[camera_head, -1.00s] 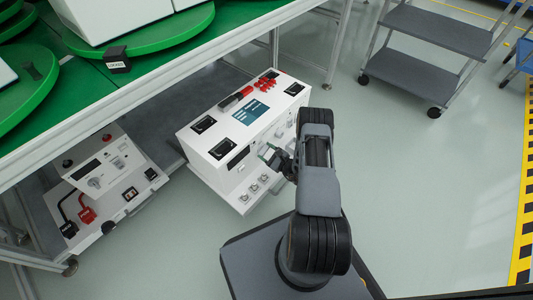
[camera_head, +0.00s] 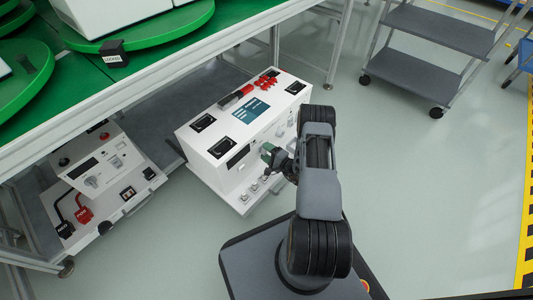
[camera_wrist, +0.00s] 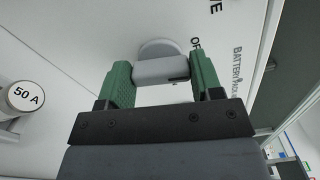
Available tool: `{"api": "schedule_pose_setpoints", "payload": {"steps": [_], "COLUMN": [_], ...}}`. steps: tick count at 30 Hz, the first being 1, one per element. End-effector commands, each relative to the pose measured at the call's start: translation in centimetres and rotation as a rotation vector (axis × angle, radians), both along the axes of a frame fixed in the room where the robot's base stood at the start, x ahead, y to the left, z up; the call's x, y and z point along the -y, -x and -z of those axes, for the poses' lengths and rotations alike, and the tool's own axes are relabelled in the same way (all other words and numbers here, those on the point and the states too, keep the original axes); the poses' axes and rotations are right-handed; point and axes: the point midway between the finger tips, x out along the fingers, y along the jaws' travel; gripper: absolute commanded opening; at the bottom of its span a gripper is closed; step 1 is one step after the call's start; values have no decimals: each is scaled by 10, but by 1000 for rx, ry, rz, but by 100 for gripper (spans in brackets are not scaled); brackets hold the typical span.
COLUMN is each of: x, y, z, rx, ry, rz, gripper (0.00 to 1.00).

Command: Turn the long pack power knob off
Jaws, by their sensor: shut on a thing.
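In the wrist view, my gripper's green fingers (camera_wrist: 160,80) are shut on the grey bar of the power knob (camera_wrist: 157,68), one finger at each end. The knob's round base shows behind the bar. The knob is hidden in the head view.
A round "50 A" part (camera_wrist: 25,97) sits left of the knob. A second white unit (camera_head: 100,180) with red and black plugs stands left. The green-topped table (camera_head: 150,50) overhangs the packs. A grey cart (camera_head: 430,60) stands at back right; the floor between is clear.

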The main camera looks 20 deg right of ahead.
Motion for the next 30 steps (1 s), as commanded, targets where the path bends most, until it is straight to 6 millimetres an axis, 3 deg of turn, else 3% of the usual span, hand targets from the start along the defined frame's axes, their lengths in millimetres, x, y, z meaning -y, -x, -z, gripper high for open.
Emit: {"api": "schedule_pose_setpoints", "payload": {"steps": [12,30], "x": [-1,-1], "y": [1,1], "z": [2,2], "rx": [78,94], "ry": [175,209], "rz": [-1,-2], "gripper": [36,36]}}
